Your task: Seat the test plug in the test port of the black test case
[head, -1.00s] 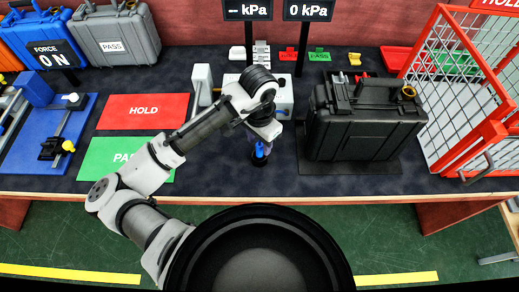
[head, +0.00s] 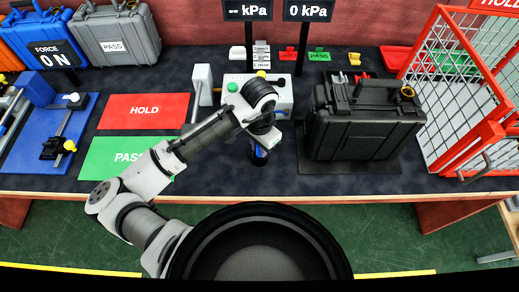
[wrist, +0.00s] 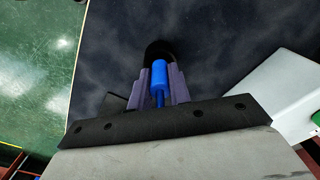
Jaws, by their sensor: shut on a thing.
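The test plug (wrist: 159,75) is a blue cylinder with a thin blue stem. My gripper (wrist: 160,88) is shut on it, with a grey-purple finger on each side. A dark round shape lies just beyond the plug in the wrist view; I cannot tell if they touch. In the head view my gripper (head: 259,154) is low over the front middle of the table, left of the case, and only a little blue shows. The black test case (head: 365,135) stands upright and closed on a dark mat. A brass-coloured ring (head: 408,92) is at its top right; I cannot tell if this is the test port.
A white box with coloured buttons (head: 283,95) stands behind my gripper. The red HOLD mat (head: 144,111) and green PASS mat (head: 110,157) lie to the left. A red mesh cage (head: 460,95) stands right of the case. Signs read "-- kPa" and "0 kPa".

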